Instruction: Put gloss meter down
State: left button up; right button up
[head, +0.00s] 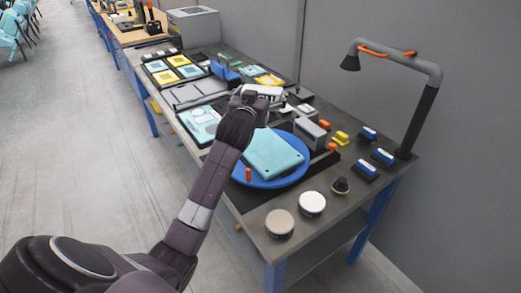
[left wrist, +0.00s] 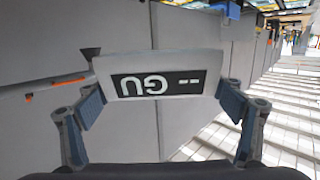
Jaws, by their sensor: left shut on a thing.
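The gloss meter (left wrist: 158,83) is a pale box with a dark display reading "GU" and dashes, upside down in the left wrist view. My left gripper (left wrist: 160,95) is shut on it, with a finger at each side. In the head view, my left gripper (head: 256,99) is over the middle of the workbench, and the meter (head: 263,90) shows as a light block at its far end. The hand hides the bench below, so I cannot tell the height or whether the meter touches anything. My right gripper is not in view.
A blue round turntable (head: 290,182) carries a teal panel (head: 272,153) nearer me. A grey block (head: 310,132) stands to the right. Trays with yellow cards (head: 178,61) lie farther left. A lamp (head: 425,100) rises at the right. Round pucks (head: 279,222) stand at the near end.

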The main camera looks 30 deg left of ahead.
pick_arm(q)
jog(key=shift+w+a+r+y, duration=0.15)
jog(key=shift+a+r+y, duration=0.15)
jog(key=shift+r, duration=0.4)
jog(key=p, duration=0.2)
send_over(260, 150)
notch_tip(260, 150, down, 15)
jog(key=shift+w+r, duration=0.1)
jog(key=shift+w, duration=0.05)
jog(key=shift+f, duration=2.45)
jog(key=shift+b, duration=0.3)
jog(key=o, duration=1.5)
jog(key=shift+f, duration=0.1)
